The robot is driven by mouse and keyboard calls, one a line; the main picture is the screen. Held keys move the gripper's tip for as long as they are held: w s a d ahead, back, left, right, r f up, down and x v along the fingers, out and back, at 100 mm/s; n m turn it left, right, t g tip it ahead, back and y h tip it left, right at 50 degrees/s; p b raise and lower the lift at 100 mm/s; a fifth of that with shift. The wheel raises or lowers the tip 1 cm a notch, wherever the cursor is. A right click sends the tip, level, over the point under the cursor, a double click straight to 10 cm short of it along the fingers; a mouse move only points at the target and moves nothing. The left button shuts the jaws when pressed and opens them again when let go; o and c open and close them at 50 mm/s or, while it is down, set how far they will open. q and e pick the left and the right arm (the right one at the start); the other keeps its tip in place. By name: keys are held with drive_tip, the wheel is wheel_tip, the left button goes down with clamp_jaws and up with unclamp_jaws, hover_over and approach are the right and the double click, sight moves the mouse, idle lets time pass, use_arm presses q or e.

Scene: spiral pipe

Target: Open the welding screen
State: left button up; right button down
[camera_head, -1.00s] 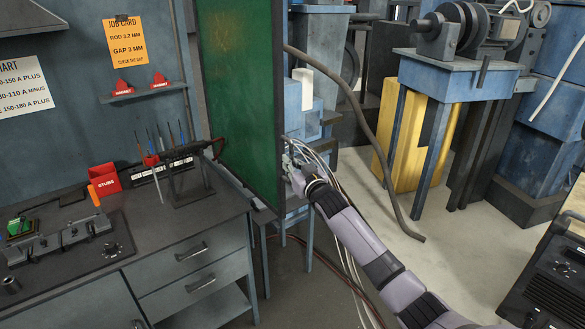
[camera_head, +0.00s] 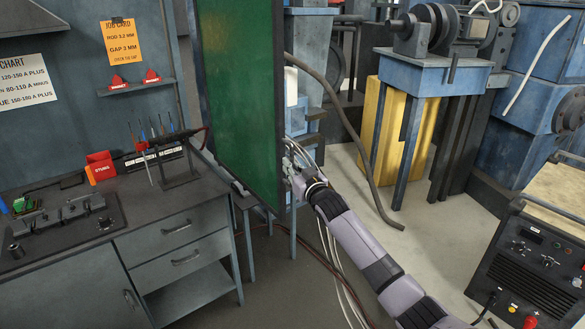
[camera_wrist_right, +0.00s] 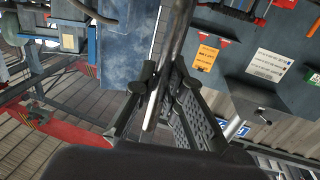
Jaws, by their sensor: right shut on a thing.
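The welding screen (camera_head: 238,95) is a tall green panel in a dark frame. It stands at an angle beside the workbench's right end in the head view. My right gripper (camera_head: 291,168) is at the screen's near right edge, low down, and is shut on it. In the right wrist view, my right gripper's dark fingers (camera_wrist_right: 166,92) close around a narrow bar of the screen (camera_wrist_right: 177,38), seen nearly edge-on. The exact contact is partly hidden by the fingers. My left gripper is in neither view.
A grey workbench (camera_head: 110,215) with drawers stands left. A blue machine stand (camera_head: 435,78) and yellow cabinet (camera_head: 398,135) are behind right. A welding machine (camera_head: 530,270) stands at lower right. A thick hose (camera_head: 352,125) and cables hang behind my arm. Some floor (camera_head: 440,235) is clear.

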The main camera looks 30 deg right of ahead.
drive_tip(key=c, duration=1.7)
unclamp_jaws()
drive_tip(key=shift+o, duration=0.2)
drive_tip(key=s+a, duration=0.1)
drive_tip(key=s, duration=1)
drive_tip(key=shift+s+a, duration=0.2)
drive_tip(key=shift+s, duration=0.2)
